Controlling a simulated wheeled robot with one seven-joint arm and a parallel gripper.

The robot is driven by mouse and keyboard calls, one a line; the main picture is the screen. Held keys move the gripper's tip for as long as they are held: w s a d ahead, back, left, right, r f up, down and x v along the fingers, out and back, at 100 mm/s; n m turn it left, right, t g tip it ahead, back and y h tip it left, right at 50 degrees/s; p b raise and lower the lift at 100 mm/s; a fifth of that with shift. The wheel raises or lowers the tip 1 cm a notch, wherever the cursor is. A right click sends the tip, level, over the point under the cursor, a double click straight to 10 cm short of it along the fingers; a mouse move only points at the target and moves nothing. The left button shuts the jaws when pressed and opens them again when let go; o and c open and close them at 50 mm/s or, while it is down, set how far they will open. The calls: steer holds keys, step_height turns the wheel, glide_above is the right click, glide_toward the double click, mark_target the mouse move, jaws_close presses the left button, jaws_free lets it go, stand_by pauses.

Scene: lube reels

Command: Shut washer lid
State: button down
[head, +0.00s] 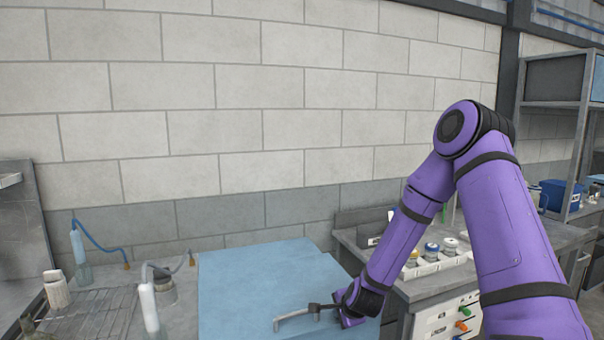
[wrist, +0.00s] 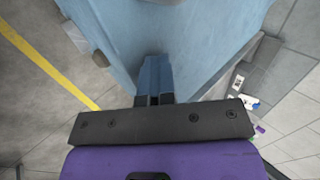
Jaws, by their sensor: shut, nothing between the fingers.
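The washer (head: 255,275) is a light blue box shape at the bottom middle of the head view. Its broad blue panel faces me; I cannot tell whether this lid is fully down. A grey bar handle (head: 292,317) shows at its lower front. My purple arm reaches down to the washer's lower right, and its wrist overlaps the panel's edge. In the wrist view my gripper (wrist: 155,62) is shut and empty, its narrow fingers pointing at the blue washer body (wrist: 200,40). Whether the fingertips touch it is unclear.
A workbench (head: 350,235) with jars in a white tray (head: 435,264) stands right of the washer. A wire rack (head: 95,312) with bottles and blue hoses lies left. A block wall is behind. In the wrist view the floor has a yellow line (wrist: 45,65).

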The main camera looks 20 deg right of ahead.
steer(key=shift+s+f, duration=0.3)
steer(key=shift+f, duration=0.25)
steer(key=shift+s+f, duration=0.1)
steer(key=v, duration=1.1)
steer(key=shift+w+r, duration=0.4)
steer(key=s+a+r+n+g, duration=0.1)
steer(key=s+a+r+n, duration=0.1)
steer(key=s+r+n, duration=0.45)
steer(key=s+a+r+n+g, duration=0.1)
steer(key=s+a+r+n, duration=0.2)
steer(key=r, duration=0.7)
steer(key=s+r+n+g, duration=0.1)
steer(key=s+r+n, duration=0.7)
steer(key=s, duration=0.9)
step_height(320, 180, up, 4)
steer(key=shift+a+f, duration=0.1)
steer(key=shift+a, duration=0.15)
